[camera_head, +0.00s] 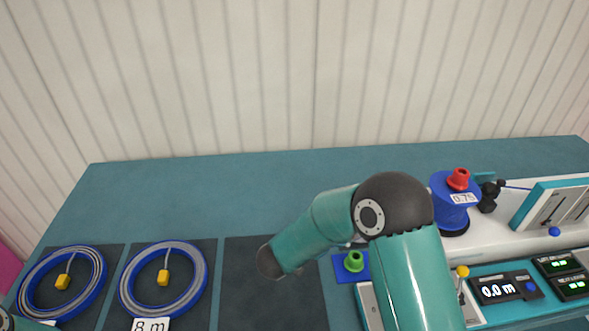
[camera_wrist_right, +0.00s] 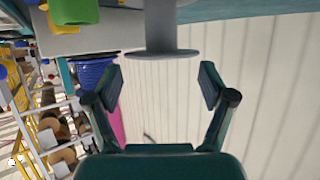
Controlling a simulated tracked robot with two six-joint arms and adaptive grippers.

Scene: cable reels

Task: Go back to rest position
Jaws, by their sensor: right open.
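My right arm rises from the bottom of the head view and bends over the table; its gripper does not show there. In the right wrist view my right gripper (camera_wrist_right: 162,83) is open, with its two fingers wide apart and nothing between them. A grey spool-like part with a flange (camera_wrist_right: 165,53) is seen beyond the fingertips, apart from them. Only a small piece of my left arm shows at the lower left corner of the head view; its gripper is out of sight.
Two blue-rimmed cable coils (camera_head: 62,283) (camera_head: 203,288) lie on dark mats at the left of the teal table (camera_head: 200,190). A dark mat (camera_head: 245,305) beside them is bare where visible. A blue reel (camera_head: 452,215) with a red knob and a measuring panel (camera_head: 497,291) stand at right.

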